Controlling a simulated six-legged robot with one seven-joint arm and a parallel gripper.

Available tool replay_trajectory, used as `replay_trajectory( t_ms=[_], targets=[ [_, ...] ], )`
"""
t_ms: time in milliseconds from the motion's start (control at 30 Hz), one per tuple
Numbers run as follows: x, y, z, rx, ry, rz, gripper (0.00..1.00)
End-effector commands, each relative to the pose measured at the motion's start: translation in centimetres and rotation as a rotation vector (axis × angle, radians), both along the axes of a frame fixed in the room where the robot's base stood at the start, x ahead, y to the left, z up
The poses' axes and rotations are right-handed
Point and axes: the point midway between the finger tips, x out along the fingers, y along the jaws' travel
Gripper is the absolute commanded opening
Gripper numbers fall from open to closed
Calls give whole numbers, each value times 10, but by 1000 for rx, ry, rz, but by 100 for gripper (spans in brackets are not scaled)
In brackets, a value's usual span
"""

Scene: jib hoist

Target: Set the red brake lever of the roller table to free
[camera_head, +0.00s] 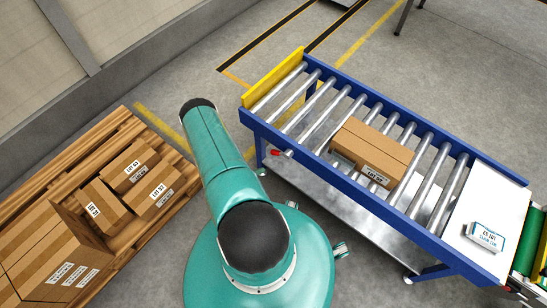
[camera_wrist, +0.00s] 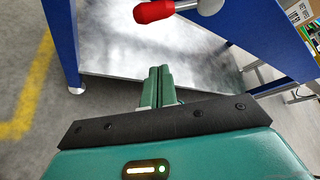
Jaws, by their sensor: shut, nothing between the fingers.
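The red brake lever's grip (camera_head: 275,153) sticks out from the near blue side rail of the roller table (camera_head: 334,176), near its left end. In the wrist view the red grip (camera_wrist: 155,12) is at the top, on a short metal rod that runs right to a round metal hub (camera_wrist: 209,5). My gripper (camera_wrist: 160,70) is shut and empty, with its green fingers together. In the picture its fingertips are below the lever and apart from it. In the head view my gripper is hidden behind my arm.
A cardboard box (camera_head: 372,152) lies on the rollers. A white panel (camera_head: 488,215) with a small labelled box (camera_head: 485,237) is at the right end. A wooden pallet (camera_head: 127,132) with several boxes stands left. A blue table leg (camera_wrist: 62,40) is left of my fingers.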

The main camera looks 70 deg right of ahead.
Motion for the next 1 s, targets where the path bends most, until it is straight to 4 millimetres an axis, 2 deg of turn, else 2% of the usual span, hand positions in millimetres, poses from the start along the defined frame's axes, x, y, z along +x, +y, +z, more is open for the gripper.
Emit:
replay_trajectory(
  t_ms=[133, 267, 700, 800, 1000],
  targets=[
    [0, 2, -2, -11, -26, -38, 0],
    [-9, -7, -8, -11, -25, -43, 0],
    [-64, -63, -41, -12, -23, -42, 0],
    [-53, -72, -26, -13, -26, -37, 0],
    [-45, -79, -11, -9, -24, -36, 0]
  ],
)
